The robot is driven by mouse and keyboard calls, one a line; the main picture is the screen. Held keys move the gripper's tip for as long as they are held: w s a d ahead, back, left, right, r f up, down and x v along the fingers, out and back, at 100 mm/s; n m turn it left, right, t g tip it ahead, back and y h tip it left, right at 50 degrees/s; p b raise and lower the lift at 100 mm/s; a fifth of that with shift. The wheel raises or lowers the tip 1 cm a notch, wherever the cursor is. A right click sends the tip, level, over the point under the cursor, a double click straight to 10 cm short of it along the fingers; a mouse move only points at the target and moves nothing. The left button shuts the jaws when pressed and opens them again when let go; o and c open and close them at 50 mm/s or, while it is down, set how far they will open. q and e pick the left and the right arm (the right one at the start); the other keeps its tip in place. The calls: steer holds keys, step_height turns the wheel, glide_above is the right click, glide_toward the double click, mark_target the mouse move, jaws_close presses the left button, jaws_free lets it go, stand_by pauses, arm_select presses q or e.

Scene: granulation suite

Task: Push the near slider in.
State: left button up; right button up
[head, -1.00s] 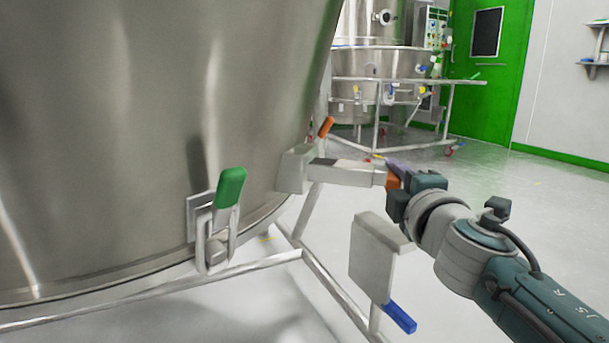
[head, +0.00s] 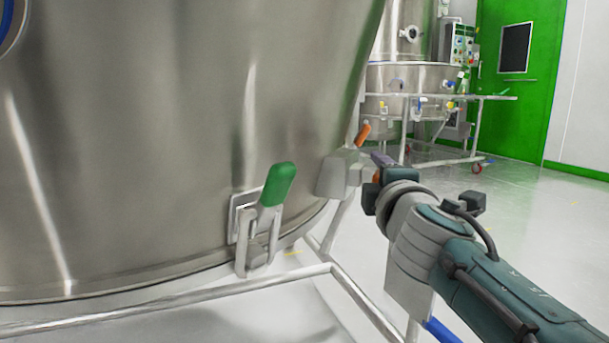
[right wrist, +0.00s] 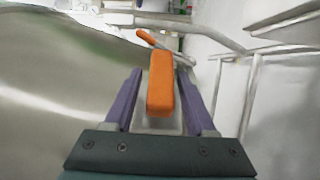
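The near slider is a grey bar with an orange end block. The block (right wrist: 160,85) lies between my right gripper's purple fingers in the right wrist view, with narrow gaps beside it. A sliver of the orange end (head: 376,177) shows in the head view, close to the grey housing (head: 336,174) on the steel vessel's lower edge. Only a short stretch of bar shows outside the housing. My right gripper (head: 379,163) is open around the block, its fingers pointing toward the housing; its body hides part of the slider. My left gripper is not in view.
The large steel vessel (head: 150,130) fills the left. A green-handled clamp (head: 278,185) sits on its side, left of the housing. An orange lever (head: 363,133) stands behind the housing. Frame rails (head: 170,316) run below. The floor to the right is open.

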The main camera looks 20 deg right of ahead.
steer(key=shift+o, duration=0.3)
steer(key=shift+s+d, duration=0.1)
steer(key=shift+d, duration=0.15)
steer(key=shift+s, duration=0.1)
steer(key=shift+s+a+r+p, duration=0.1)
steer(key=shift+s+a+p, duration=0.05)
steer(key=shift+s+p, duration=0.15)
steer(key=p+v, duration=0.2)
steer(key=v, duration=0.7)
steer(key=shift+p, duration=0.3)
